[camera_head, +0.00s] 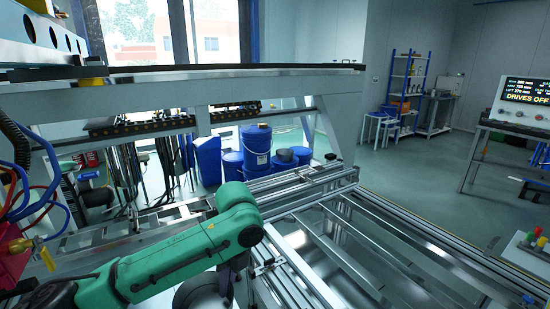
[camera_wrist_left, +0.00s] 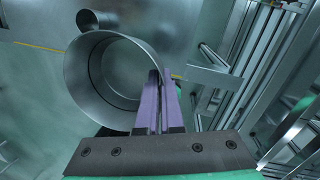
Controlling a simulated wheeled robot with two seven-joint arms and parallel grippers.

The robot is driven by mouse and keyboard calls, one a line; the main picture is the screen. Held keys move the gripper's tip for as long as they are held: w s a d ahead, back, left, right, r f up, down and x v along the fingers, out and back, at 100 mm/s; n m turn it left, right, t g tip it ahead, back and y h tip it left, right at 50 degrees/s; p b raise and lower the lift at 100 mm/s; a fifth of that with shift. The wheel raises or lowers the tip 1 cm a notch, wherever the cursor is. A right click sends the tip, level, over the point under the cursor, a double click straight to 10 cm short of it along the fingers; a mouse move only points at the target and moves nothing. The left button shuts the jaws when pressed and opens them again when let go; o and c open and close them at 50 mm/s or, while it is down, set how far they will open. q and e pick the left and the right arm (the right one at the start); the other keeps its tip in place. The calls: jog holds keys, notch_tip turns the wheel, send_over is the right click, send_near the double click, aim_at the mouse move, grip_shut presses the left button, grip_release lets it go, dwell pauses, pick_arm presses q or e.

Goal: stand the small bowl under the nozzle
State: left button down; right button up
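A round grey metal bowl (camera_wrist_left: 80,77) fills the upper left of the left wrist view, its open mouth facing the camera. Part of it shows in the head view (camera_head: 200,290), below my green left arm. In the left wrist view the two purple fingers of my left gripper (camera_wrist_left: 161,85) are close together at the bowl's right wall, and appear shut on it. In the head view this gripper (camera_head: 240,283) is partly hidden by the arm. I cannot make out the nozzle for certain; a yellow valve (camera_head: 46,258) hangs among hoses at the left. My right gripper is not in view.
A metal frame with long rails (camera_head: 385,255) lies right of my arm. A large beam (camera_head: 190,92) crosses behind it. Blue drums (camera_head: 257,150) stand beyond. A smaller round metal vessel (camera_wrist_left: 97,18) shows above the bowl in the wrist view. Open floor (camera_head: 430,180) lies at the right.

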pick_arm(q)
jog(key=s+f+n, duration=0.1)
jog(key=s+n, duration=0.1)
jog(key=n, duration=0.3)
jog(key=s+a+f+n+g+h+p, duration=0.1)
jog(key=s+f+n, duration=0.1)
jog(key=n, duration=0.2)
jog(key=s+a+f+n+p, duration=0.1)
jog(key=n, duration=0.4)
jog(key=shift+s+a+f+n+g+h, duration=0.1)
jog(key=shift+s+f+n+g+h, duration=0.2)
jog(key=shift+s+f+h, duration=0.1)
jog(key=s+a+f+n+t+h+p, duration=0.1)
jog(key=s+a+f+n+p, duration=0.1)
jog(key=n, duration=1)
jog(key=s+a, duration=0.1)
jog(key=s, duration=0.1)
jog(key=shift+s+a+h, duration=0.15)
jog(key=shift+s+h, duration=0.2)
jog(key=shift+h, duration=0.05)
